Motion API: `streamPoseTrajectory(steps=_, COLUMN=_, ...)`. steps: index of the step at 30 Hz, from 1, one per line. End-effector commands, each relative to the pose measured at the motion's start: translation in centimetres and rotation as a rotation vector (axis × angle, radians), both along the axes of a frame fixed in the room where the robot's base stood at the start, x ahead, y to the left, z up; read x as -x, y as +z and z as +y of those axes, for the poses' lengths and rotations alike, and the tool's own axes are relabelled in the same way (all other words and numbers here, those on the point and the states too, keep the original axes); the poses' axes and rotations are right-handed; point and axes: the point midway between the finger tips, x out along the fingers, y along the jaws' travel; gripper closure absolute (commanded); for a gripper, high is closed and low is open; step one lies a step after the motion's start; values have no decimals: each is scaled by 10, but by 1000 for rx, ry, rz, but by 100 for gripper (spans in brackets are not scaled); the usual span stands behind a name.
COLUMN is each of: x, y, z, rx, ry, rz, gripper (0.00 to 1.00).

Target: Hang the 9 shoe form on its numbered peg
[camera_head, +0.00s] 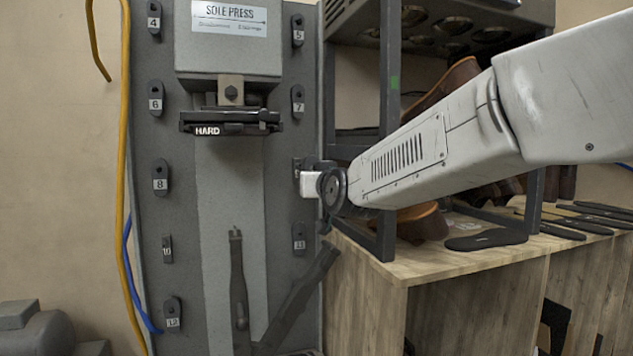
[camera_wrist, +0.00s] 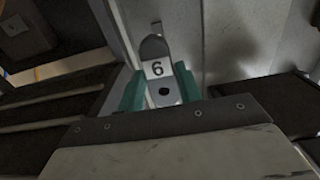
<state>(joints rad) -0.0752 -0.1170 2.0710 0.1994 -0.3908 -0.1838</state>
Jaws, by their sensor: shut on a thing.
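My gripper (camera_head: 312,180) is up at the right column of the grey panel, between the 7 form (camera_head: 298,100) and the 11 form (camera_head: 299,237). In the wrist view its green fingers (camera_wrist: 159,75) are shut on a dark shoe form (camera_wrist: 154,47) with a white number label. The digit looks like a 6 in that picture, with the form's hole below it; the hanging forms have their hole above the number, so it fits a 9 seen upside down. The form's peg is hidden behind my gripper, and I cannot tell whether the form is on it.
Numbered forms hang in the left column, among them 6 (camera_head: 156,98) and 8 (camera_head: 160,176). A press head marked HARD (camera_head: 230,122) juts out left of my gripper. A wooden bench (camera_head: 430,268) and dark rack post (camera_head: 389,110) stand close on the right.

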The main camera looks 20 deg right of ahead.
Motion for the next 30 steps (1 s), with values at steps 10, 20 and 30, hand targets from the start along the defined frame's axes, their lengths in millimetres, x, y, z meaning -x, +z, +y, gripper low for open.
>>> streamPoseTrajectory(steps=10, x=-31, y=0, z=0, rx=1, ry=0, rz=-1, gripper=100)
streamPoseTrajectory(steps=20, x=-60, y=0, z=0, rx=0, ry=0, rz=-1, gripper=100)
streamPoseTrajectory(steps=30, x=-79, y=0, z=0, rx=0, ry=0, rz=-1, gripper=100)
